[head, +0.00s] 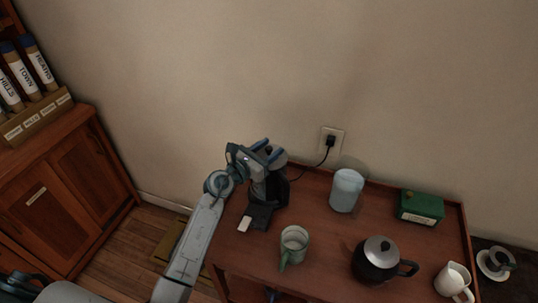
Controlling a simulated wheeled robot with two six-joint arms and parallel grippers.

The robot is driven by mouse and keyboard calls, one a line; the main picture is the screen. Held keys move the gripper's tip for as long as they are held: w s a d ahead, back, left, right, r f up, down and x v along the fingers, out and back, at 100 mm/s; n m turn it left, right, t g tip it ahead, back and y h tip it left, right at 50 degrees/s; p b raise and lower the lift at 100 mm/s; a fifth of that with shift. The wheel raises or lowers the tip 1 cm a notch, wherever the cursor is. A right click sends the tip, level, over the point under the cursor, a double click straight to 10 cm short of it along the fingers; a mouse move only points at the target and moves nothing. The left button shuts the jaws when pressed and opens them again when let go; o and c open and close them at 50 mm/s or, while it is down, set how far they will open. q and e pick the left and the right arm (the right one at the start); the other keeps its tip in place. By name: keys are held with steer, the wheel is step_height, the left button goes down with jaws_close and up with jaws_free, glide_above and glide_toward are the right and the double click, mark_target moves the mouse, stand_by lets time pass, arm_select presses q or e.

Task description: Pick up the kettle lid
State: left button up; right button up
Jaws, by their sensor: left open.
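A dark appliance (284,192), which looks like an electric kettle, stands at the left back of the wooden table. Its top is mostly hidden by my left gripper (269,149). The gripper is open, its two blue fingers at the top of the appliance, around or just above a small dark part that may be its lid; contact cannot be told. A second dark pot (368,267) with a side handle stands at the front right, its silver lid (381,252) with a black knob in place. My right gripper does not show clearly.
The table (325,225) also holds a green mug (293,246), a pale glass container (346,191), a green box (421,207) and a white jug (453,281). A cord runs to the wall socket (331,142). A wooden cabinet (62,177) stands at left.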

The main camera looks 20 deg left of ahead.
arm_select(q)
steer(key=shift+s, duration=0.1)
jaws_close()
steer(key=shift+r, duration=0.1)
